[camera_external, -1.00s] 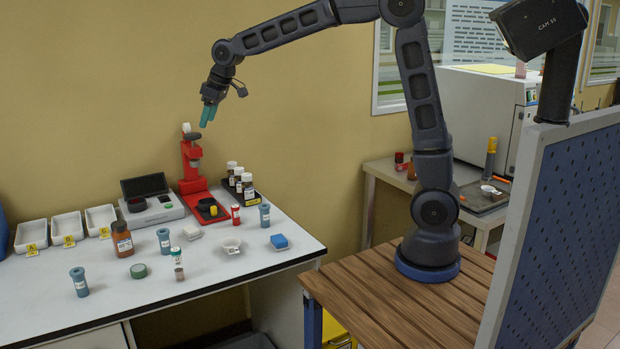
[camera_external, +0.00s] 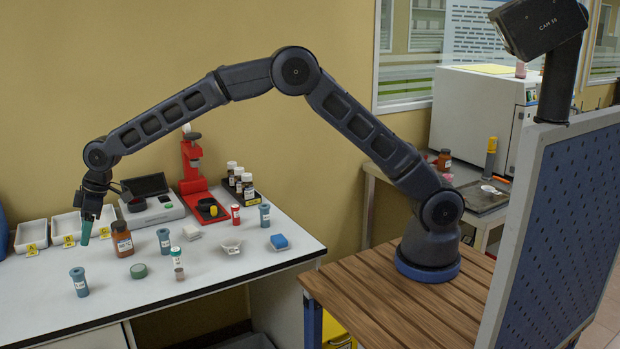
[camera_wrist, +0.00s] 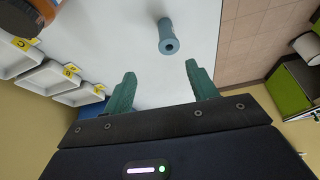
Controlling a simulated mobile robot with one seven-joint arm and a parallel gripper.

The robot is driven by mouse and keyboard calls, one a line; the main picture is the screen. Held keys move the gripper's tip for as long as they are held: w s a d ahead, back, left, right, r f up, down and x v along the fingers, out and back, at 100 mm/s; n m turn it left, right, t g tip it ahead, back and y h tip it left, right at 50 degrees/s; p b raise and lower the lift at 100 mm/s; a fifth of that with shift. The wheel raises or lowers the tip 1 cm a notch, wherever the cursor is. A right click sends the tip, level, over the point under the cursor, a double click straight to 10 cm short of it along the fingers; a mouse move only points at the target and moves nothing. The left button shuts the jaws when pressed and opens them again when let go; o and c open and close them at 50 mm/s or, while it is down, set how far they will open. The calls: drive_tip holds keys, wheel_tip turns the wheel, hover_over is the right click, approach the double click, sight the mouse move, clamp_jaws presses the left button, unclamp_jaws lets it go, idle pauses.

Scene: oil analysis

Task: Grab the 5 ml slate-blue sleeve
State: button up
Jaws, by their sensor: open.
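Several slate-blue sleeves stand upright on the white bench in the external view: one at the front left (camera_external: 79,281), one nearer the middle (camera_external: 164,240) and one at the right (camera_external: 264,215). Their labels are too small to read, so I cannot tell which is the 5 ml one. My gripper (camera_external: 88,228) is above the left part of the bench, behind the front-left sleeve and apart from it. In the wrist view my gripper (camera_wrist: 161,82) is open and empty, with green fingers. One blue sleeve (camera_wrist: 167,38) shows beyond the fingertips, roughly between them.
A brown bottle (camera_external: 122,239) stands right of my gripper and shows in the wrist view (camera_wrist: 22,17). White trays (camera_external: 31,233) line the back left. A green tape roll (camera_external: 138,271), a small vial (camera_external: 177,263) and a red sleeve (camera_external: 235,214) stand further right.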

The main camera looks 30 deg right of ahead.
sight(77, 271)
drive_tip(key=x, duration=0.4)
drive_tip(key=s+x, duration=0.1)
drive_tip(key=x, duration=0.7)
drive_tip(key=shift+s+a, duration=0.25)
drive_tip(key=shift+a, duration=0.05)
drive_tip(key=shift+c, duration=0.5)
drive_tip(key=c, duration=1)
